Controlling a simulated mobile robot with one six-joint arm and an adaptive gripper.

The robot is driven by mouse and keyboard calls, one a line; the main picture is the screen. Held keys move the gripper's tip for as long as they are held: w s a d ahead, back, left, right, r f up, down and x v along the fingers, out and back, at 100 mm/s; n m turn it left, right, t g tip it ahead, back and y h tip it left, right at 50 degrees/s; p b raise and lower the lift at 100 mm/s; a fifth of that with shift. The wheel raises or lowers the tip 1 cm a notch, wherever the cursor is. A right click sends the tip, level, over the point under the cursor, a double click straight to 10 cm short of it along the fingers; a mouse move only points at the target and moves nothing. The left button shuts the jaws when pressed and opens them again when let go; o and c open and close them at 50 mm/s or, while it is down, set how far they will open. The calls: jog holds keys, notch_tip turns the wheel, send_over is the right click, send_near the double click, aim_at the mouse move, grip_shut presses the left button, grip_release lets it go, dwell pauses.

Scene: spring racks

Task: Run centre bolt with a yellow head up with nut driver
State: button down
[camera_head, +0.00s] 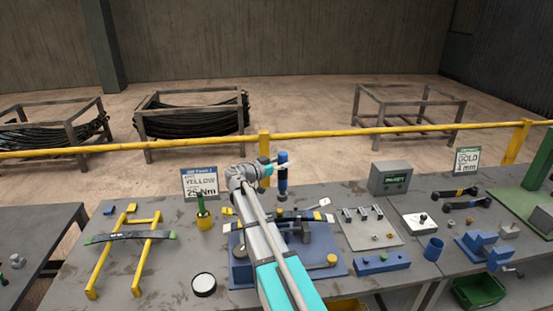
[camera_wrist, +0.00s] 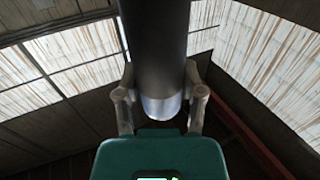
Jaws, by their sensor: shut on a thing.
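My gripper (camera_head: 279,167) is raised above the bench and shut on an upright blue and dark tool, seemingly the nut driver (camera_head: 283,183). In the wrist view my gripper (camera_wrist: 161,98) has a finger on each side of the driver's dark cylinder (camera_wrist: 156,45), which has a silvery end. Below it, a dark leaf spring (camera_head: 289,217) lies across a fixture on a blue base plate (camera_head: 338,269). My arm hides part of the fixture. I cannot make out the yellow-headed centre bolt for certain.
A sign (camera_head: 199,183) reads yellow, 25 Nm. A green-handled tool (camera_head: 201,204) stands in a yellow holder (camera_head: 205,223). Another spring lies on a yellow stand (camera_head: 97,262) at left. A tray with bolts (camera_head: 367,237) and a grey box (camera_head: 390,178) stand at right. The air around the driver is clear.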

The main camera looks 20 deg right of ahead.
aim_at(280, 175)
jog(key=shift+w+a, duration=0.1)
jog(key=shift+a, duration=0.1)
jog(key=shift+a, duration=0.25)
jog(key=shift+w+f+b, duration=0.15)
jog(key=shift+f+b, duration=2.6)
jog(key=shift+b, duration=0.05)
jog(key=c, duration=0.9)
grip_release()
grip_shut()
